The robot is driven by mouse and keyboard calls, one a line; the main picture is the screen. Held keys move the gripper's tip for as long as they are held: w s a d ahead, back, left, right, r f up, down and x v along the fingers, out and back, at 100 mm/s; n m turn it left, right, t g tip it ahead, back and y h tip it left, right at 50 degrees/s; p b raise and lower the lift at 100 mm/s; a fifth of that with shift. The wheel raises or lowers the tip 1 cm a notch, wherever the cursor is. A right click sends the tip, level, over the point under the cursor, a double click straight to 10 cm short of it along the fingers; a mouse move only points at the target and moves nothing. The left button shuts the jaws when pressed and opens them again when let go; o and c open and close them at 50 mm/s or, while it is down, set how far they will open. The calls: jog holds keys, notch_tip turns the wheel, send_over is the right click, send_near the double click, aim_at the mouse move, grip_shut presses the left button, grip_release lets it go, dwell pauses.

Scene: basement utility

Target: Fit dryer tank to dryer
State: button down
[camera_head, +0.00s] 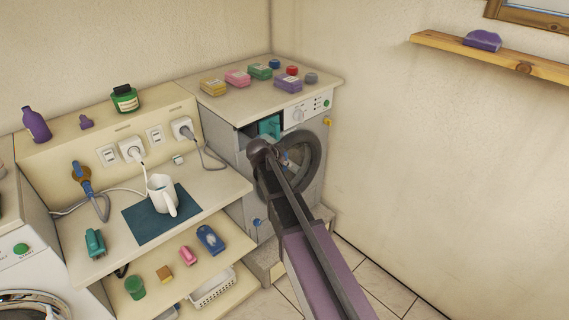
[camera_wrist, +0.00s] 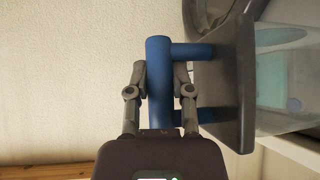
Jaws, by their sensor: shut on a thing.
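The dryer (camera_head: 318,112) is the white machine with a round dark door, in the corner of the head view. A dark slot (camera_head: 251,133) is at the upper left of its front, with teal showing there. In the wrist view, the dryer tank has a dark grey front panel (camera_wrist: 226,88), a blue handle (camera_wrist: 160,95) and a see-through body with teal behind it. My gripper (camera_wrist: 161,78) is shut on the blue handle. In the head view my arm hides the gripper and most of the tank; I cannot tell how far the tank is inside the slot.
Coloured boxes (camera_head: 237,77) and small caps stand on the dryer top. To its left, a counter (camera_head: 215,182) holds a white jug (camera_head: 160,193) on a dark mat, plugs and cables. A wall shelf (camera_head: 440,42) is at right. Tiled floor is bare in front.

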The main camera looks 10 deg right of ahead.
jog(key=shift+w+a, duration=0.1)
jog(key=shift+w, duration=0.05)
jog(key=shift+w+a, duration=0.55)
jog(key=shift+w, duration=0.4)
jog(key=shift+w+a, duration=0.55)
jog(key=shift+w, duration=0.35)
jog(key=w+a, duration=0.5)
jog(key=w, duration=0.4)
jog(key=shift+w+a, duration=0.25)
jog(key=shift+w, duration=0.1)
dwell(4.6)
